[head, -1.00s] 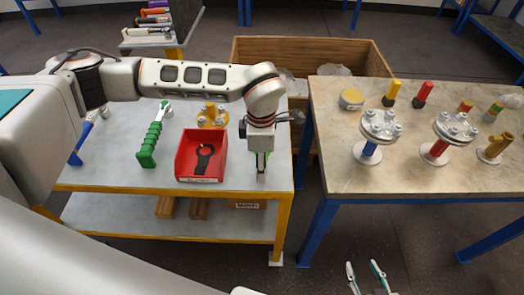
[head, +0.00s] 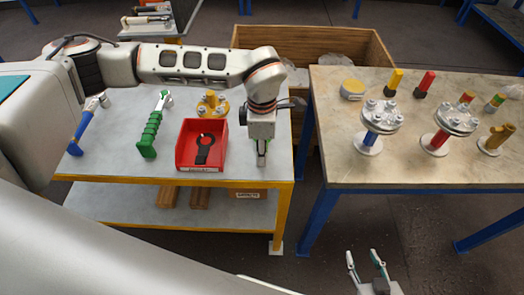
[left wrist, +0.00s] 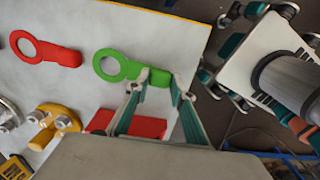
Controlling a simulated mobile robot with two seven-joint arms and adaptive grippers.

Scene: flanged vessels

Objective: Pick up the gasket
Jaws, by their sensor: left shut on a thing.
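The green gasket (left wrist: 121,66), a flat ring with a short tab, shows in the left wrist view. My left gripper (left wrist: 155,78) is shut on its tab. In the head view my left gripper (head: 262,158) points down over the right part of the left table and hides most of the gasket. I cannot tell whether the gasket touches the tabletop. A red ring-shaped gasket (left wrist: 45,51) lies apart to its left in the wrist view. A black ring-shaped gasket (head: 204,148) lies in a red bin (head: 187,164). My right gripper (head: 365,265) is open and empty, low in the head view.
On the left table (head: 115,162) are a green-handled tool (head: 152,130), a blue-handled tool (head: 86,125) and a yellow flanged part (head: 211,105). The right table (head: 345,172) holds flanged vessels (head: 381,117) and several small parts. A gap separates the tables, with a wooden crate (head: 330,48) behind.

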